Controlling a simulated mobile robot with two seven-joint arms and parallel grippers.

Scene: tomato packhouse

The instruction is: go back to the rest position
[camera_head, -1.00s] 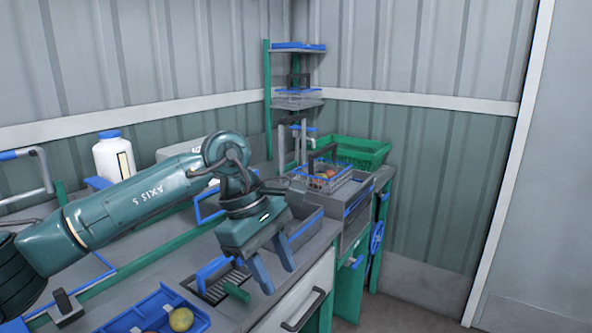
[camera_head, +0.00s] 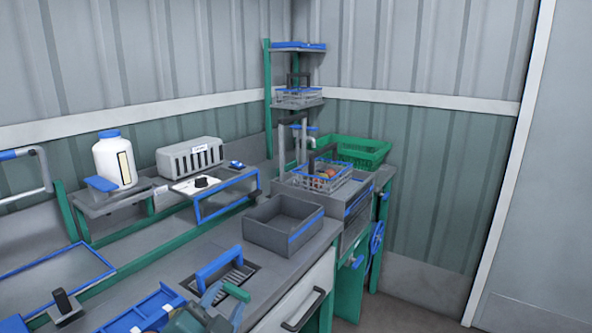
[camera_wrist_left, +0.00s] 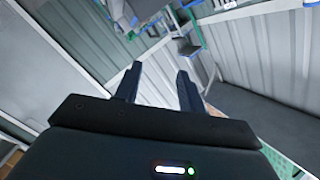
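My left gripper (camera_head: 222,306) is low at the bottom edge of the head view, partly cut off. In the left wrist view my left gripper (camera_wrist_left: 160,72) has its two dark fingers apart, with nothing between them. Its camera faces grey wall panels at a tilt. My right gripper is not in view.
A blue tray (camera_head: 150,306) lies at the front, partly covered by my left gripper. An empty grey bin (camera_head: 272,238) stands on the counter (camera_head: 150,262). A wire basket with red tomatoes (camera_head: 320,184) and a green crate (camera_head: 375,153) are behind. A white bottle (camera_head: 112,162) stands back left.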

